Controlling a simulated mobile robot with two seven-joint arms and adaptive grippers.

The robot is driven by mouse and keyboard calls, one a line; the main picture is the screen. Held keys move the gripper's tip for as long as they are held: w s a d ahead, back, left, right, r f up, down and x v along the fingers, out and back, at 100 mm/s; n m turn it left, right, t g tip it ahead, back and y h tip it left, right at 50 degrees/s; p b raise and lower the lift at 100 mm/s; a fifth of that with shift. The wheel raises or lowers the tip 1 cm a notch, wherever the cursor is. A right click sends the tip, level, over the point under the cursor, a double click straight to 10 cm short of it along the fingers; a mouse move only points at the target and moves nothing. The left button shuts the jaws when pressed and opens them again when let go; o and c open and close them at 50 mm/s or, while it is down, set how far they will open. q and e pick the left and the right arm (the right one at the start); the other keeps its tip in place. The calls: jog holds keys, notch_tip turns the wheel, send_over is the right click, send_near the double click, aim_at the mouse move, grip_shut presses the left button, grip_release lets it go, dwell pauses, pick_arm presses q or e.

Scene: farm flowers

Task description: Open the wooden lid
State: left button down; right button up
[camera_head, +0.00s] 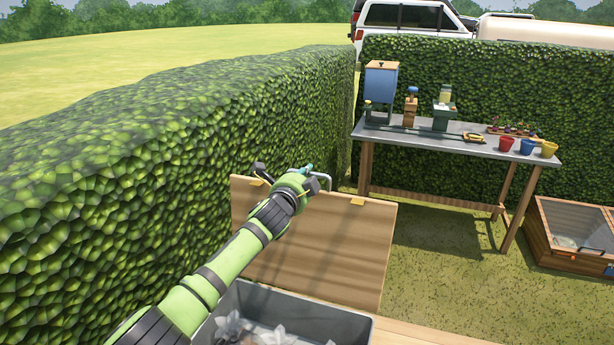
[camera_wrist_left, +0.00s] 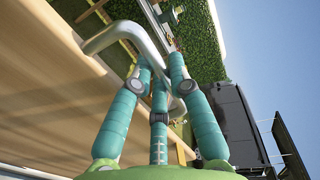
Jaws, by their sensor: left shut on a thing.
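The wooden lid (camera_head: 330,243) stands raised, close to upright, behind a grey bin (camera_head: 297,310). A metal handle (camera_head: 323,178) sits at its top edge; in the left wrist view the bent handle (camera_wrist_left: 118,32) runs between the teal fingers. My left gripper (camera_head: 308,171) is shut on this handle, its arm reaching across the lid's left part and hiding some of it. The lid's wooden face (camera_wrist_left: 45,85) fills the left of the wrist view. My right gripper is not in view.
A tall hedge (camera_head: 190,150) runs close along the left. A grey-topped table (camera_head: 450,143) with tools, pots and a blue-fronted box stands beyond, to the right. A wooden cold frame (camera_head: 575,235) sits on the grass at far right. Grass right of the lid is clear.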

pick_arm(q)
jog(key=shift+r, duration=0.45)
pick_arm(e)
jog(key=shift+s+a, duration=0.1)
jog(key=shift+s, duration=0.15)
pick_arm(q)
jog(key=c, duration=1.2)
grip_release()
jog(key=shift+o, duration=0.2)
jog(key=shift+a, duration=0.1)
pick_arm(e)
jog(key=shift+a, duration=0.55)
pick_arm(q)
jog(key=shift+s, duration=0.1)
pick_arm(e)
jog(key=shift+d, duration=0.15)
